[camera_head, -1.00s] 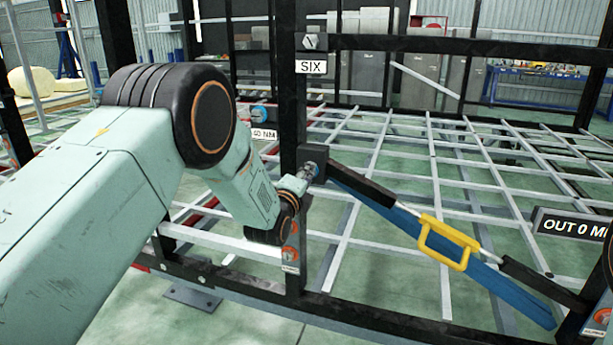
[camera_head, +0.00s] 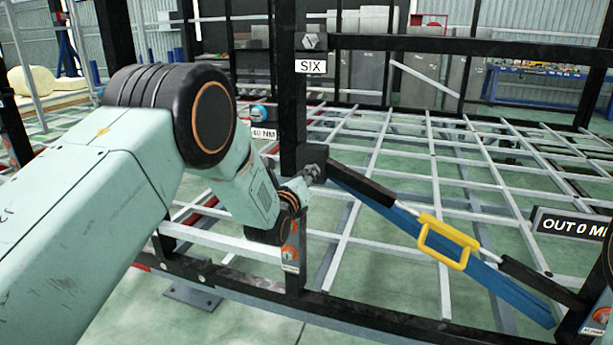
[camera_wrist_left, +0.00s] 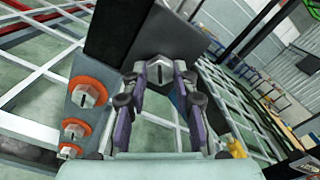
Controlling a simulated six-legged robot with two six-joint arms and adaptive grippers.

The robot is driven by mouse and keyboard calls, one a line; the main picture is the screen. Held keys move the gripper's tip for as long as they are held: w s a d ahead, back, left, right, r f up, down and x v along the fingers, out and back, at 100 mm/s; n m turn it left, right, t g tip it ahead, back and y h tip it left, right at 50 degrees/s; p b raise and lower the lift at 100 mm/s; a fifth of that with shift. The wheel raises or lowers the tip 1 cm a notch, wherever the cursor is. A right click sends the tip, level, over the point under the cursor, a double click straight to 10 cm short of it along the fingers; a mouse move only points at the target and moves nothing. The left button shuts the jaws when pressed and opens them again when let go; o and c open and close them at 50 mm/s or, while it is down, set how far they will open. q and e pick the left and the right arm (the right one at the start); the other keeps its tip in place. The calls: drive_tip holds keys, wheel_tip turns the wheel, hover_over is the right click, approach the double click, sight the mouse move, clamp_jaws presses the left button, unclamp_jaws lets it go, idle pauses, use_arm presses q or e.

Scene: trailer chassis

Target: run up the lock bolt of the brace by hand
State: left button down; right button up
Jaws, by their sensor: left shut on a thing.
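The brace (camera_head: 403,219) runs slanting down to the right from the black upright post (camera_head: 289,110). It has dark ends, a blue bar, a pale rod and a yellow handle (camera_head: 446,241). My left gripper (camera_head: 312,172) is at the brace's upper end, beside the dark end block (camera_head: 315,153). In the left wrist view its two fingers (camera_wrist_left: 158,78) are shut on a grey hex bolt head (camera_wrist_left: 157,70) in front of a dark block. The bolt's shank is hidden. My right gripper is not in view.
A "SIX" label (camera_head: 311,66) hangs on the post below a hex head. An "OUT 0 M…" sign (camera_head: 574,224) is at the right, partly cut off. Large bolts on orange washers (camera_wrist_left: 90,92) sit beside the gripper. White grid bars (camera_head: 400,150) lie behind the brace.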

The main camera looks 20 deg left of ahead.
use_arm(q)
drive_tip(key=shift+s+f+m, duration=0.15)
drive_tip(key=shift+f+m, duration=0.15)
drive_tip(key=shift+f, duration=0.1)
drive_tip(key=c, duration=1.4)
unclamp_jaws()
drive_tip(key=o, duration=0.3)
drive_tip(key=shift+s+r, duration=0.1)
drive_tip(key=shift+r, duration=0.2)
drive_tip(key=shift+o, duration=0.3)
drive_tip(key=shift+w, duration=0.2)
drive_tip(key=s, duration=1.2)
drive_tip(key=shift+a, duration=0.25)
